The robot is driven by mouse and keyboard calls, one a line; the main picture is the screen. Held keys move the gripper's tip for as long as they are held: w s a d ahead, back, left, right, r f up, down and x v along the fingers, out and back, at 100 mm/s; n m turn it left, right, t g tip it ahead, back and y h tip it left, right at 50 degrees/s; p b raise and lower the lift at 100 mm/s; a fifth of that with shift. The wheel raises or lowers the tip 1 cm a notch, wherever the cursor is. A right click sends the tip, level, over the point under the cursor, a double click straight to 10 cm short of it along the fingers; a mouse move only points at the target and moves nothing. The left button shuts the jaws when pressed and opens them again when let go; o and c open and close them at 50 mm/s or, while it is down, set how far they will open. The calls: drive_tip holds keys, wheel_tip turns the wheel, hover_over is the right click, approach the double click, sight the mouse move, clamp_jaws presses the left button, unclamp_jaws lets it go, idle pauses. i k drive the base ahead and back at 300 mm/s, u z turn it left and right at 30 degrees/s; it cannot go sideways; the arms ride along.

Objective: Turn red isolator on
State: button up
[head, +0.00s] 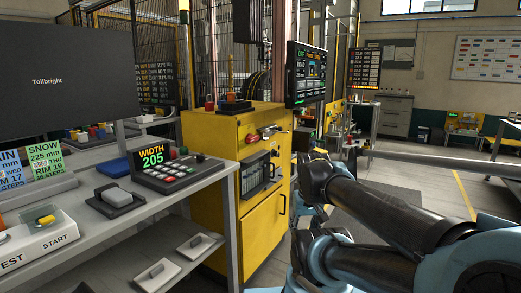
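A small red switch handle (252,138), which looks like the red isolator, is on the upper front of the yellow cabinet (225,150). It lies roughly sideways; its exact setting is too small to read. A grey and red lever-like part (271,130) is just right of it. My arm's dark and teal links fill the lower right, to the right of the cabinet. My gripper's fingers cannot be made out in this view.
A grey bench (190,185) on the left carries a WIDTH 205 display box (153,157) with buttons. A dark monitor (65,80) stands behind it. A screen (306,73) hangs right of the cabinet. Open floor (440,185) lies at the right.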

sight(250, 138)
drive_tip(key=u, duration=0.9)
drive_tip(key=k, duration=1.35)
drive_tip(key=z, duration=0.8)
drive_tip(key=i, duration=1)
drive_tip(key=z, duration=0.05)
